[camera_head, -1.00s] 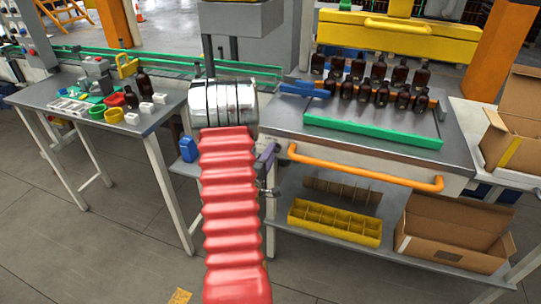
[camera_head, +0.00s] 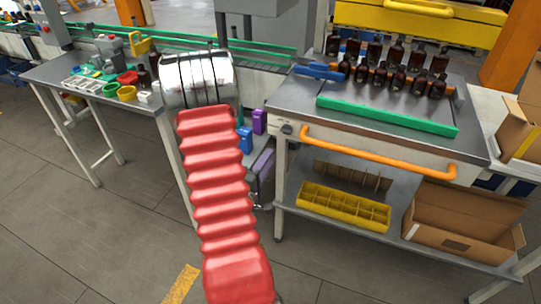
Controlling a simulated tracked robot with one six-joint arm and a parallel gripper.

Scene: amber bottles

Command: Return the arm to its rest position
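My arm, with a red ribbed sleeve and a silver banded end, reaches up through the middle of the view, in front of the gap between two tables. My gripper's fingers do not show; the silver part hides whatever lies beyond it. Several amber bottles (camera_head: 394,67) stand in rows on the right metal table (camera_head: 290,97), behind a green bar (camera_head: 386,116). One more amber bottle (camera_head: 154,66) stands on the left table (camera_head: 50,72), partly hidden by my arm's end.
An orange rail (camera_head: 378,153) runs along the right table's front. Below it, a yellow divided crate (camera_head: 343,207) and an open cardboard box (camera_head: 463,222) sit on a shelf. Blue (camera_head: 245,140) and purple (camera_head: 259,121) items are beside my arm. Grey floor is open at lower left.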

